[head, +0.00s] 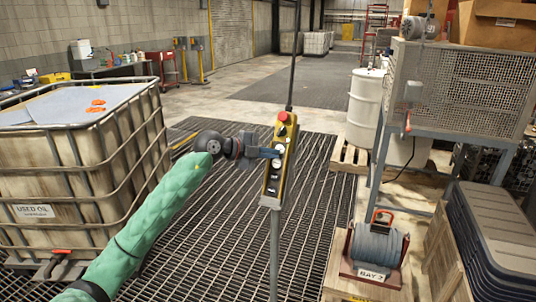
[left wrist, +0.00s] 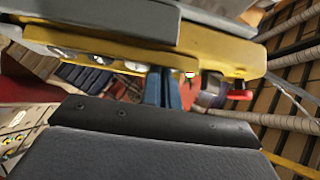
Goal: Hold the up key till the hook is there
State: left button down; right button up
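The yellow control pendant (head: 283,170) stands upright on a grey post, with a cable running up from it. It has a red stop button (head: 283,116) at the top and several round keys below. In the left wrist view the pendant (left wrist: 215,57) runs across the picture, red button (left wrist: 238,95) to the right. My left gripper (head: 272,153) is at the pendant's upper middle. Its blue fingers (left wrist: 164,88) look closed together, tips at the key face; they hide the key there, so I cannot tell which key or whether it is pressed. No hook shows. My right gripper is out of view.
A caged used-oil tank (head: 75,165) stands to the left. The grating between and the floor behind are clear.

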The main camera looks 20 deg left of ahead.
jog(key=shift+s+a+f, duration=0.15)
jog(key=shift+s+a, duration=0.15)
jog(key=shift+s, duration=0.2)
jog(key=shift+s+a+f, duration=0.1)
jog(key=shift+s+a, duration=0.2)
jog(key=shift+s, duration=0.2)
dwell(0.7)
